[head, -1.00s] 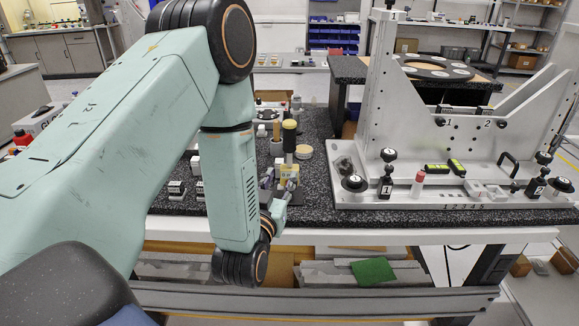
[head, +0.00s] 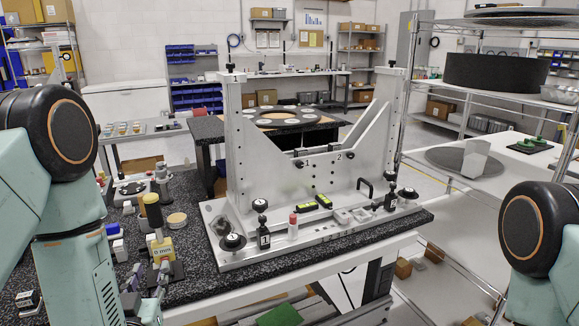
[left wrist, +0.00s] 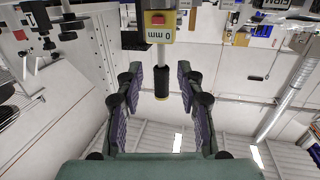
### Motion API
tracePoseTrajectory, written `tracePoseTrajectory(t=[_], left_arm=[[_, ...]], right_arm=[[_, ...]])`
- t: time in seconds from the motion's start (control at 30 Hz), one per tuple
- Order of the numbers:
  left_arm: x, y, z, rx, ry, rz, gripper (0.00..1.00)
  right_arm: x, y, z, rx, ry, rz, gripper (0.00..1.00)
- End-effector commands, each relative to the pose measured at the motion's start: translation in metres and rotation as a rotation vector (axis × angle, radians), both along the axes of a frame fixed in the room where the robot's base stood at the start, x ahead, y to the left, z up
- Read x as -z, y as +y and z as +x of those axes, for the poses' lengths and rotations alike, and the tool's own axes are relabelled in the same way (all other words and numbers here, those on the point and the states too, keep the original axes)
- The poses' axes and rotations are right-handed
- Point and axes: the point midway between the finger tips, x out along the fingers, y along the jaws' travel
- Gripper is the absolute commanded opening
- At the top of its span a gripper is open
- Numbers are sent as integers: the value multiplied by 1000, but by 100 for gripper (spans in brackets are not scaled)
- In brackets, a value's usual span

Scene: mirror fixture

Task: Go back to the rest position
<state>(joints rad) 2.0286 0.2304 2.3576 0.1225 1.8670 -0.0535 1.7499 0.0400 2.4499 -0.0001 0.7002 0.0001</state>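My left gripper (head: 150,278) is low at the left of the head view, just in front of a tool with a yellow block marked 0 mm (head: 162,249) and a yellow-topped handle (head: 153,212). The tool stands upright on the dark table. In the left wrist view my left gripper (left wrist: 158,82) is open, its fingers apart on both sides of the tool's black handle (left wrist: 161,82), with gaps visible. My right arm's dark joint shows at the right edge of the head view; its gripper is out of view.
The grey metal mirror fixture (head: 300,160) stands on the black speckled table (head: 215,275), with black knobs and a red-capped part (head: 293,222) on its base. Small parts lie left of it. A wire shelf with a black disc (head: 495,72) stands at right.

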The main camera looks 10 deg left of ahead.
Motion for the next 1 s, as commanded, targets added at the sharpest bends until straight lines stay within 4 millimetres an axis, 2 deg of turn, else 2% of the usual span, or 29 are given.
tracePoseTrajectory(t=[0.17,0.27,0.4,0.47,0.6,0.7,0.77,0.87,1.0], left_arm=[[60,-14,-12,40,260,-101,38],[111,-29,-35,78,462,-160,38],[184,-53,-87,128,761,-228,38],[212,-62,-115,147,888,-250,38],[269,-80,-187,186,1177,-284,38],[301,-89,-238,209,1360,-292,38],[316,-92,-262,222,1435,-288,38],[332,-93,-279,233,1478,-277,38],[340,-94,-289,235,1500,-273,38]], right_arm=[[1,0,0,0,0,0,59],[8,0,0,0,0,0,59],[24,0,0,0,0,0,59],[32,0,0,0,0,0,59],[53,0,0,0,0,0,59],[71,0,0,0,0,0,59],[80,0,0,0,0,0,59],[91,0,0,0,1,0,59],[95,0,0,0,0,0,59]])
